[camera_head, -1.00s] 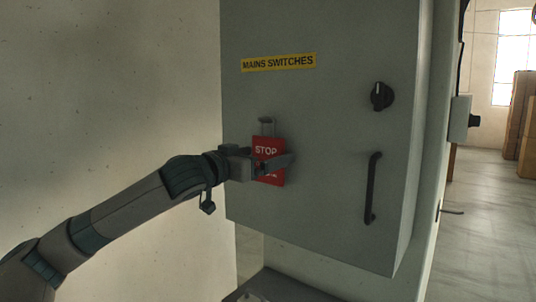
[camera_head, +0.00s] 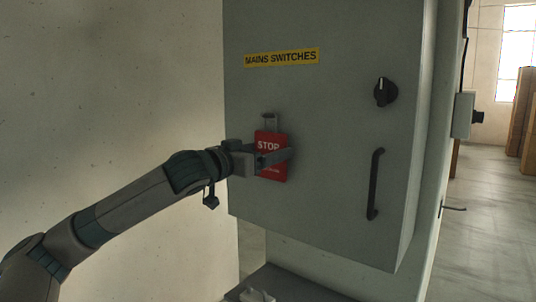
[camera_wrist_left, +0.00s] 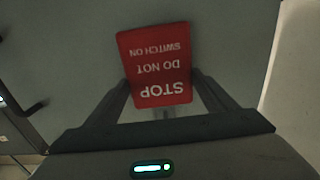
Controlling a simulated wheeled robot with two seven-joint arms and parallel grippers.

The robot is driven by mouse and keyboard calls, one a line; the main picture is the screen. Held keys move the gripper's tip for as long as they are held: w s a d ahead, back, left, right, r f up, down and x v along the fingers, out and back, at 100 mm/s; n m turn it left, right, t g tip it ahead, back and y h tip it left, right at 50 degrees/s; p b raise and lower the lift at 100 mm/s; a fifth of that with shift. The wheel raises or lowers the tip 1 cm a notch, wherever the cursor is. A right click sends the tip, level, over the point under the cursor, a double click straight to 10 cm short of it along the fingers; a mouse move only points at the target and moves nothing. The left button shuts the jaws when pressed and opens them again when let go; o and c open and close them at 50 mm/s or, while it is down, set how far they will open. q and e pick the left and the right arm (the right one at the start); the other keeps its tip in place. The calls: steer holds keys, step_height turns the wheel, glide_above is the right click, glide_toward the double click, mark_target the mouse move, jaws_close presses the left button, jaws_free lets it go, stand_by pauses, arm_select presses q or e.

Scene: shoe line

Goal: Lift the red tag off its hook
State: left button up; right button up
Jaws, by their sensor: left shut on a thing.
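The red tag (camera_head: 270,141) with white STOP lettering sits upright against the grey cabinet door. The small grey hook (camera_head: 270,120) shows directly above its top edge; whether the tag still hangs on it cannot be made out. My left gripper (camera_head: 274,158) is shut on the tag, with a finger across its front hiding some lettering. In the left wrist view the tag (camera_wrist_left: 158,62) appears upside down between the two fingers, reading STOP DO NOT SWITCH ON. My right gripper is not in view.
The cabinet door (camera_head: 320,190) carries a yellow MAINS SWITCHES label (camera_head: 282,57), a black rotary knob (camera_head: 385,92) and a black vertical handle (camera_head: 375,184) right of the tag. A grey surface (camera_head: 290,284) lies below the cabinet. The space left of the cabinet is a bare wall.

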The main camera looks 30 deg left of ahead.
arm_select(q)
steer(key=shift+r, duration=0.1)
steer(key=shift+r+b, duration=0.3)
steer(key=shift+r, duration=0.15)
steer(key=shift+s+r, duration=0.1)
steer(key=shift+s, duration=0.15)
steer(key=s+a+b, duration=0.1)
steer(key=s+b, duration=0.6)
steer(key=s, duration=1)
steer(key=shift+s+a, duration=0.2)
steer(key=shift+s, duration=0.05)
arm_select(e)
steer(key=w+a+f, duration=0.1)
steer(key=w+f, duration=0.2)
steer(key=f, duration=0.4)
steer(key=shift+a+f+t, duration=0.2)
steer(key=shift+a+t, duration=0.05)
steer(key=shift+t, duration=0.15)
arm_select(q)
steer(key=shift+r, duration=0.1)
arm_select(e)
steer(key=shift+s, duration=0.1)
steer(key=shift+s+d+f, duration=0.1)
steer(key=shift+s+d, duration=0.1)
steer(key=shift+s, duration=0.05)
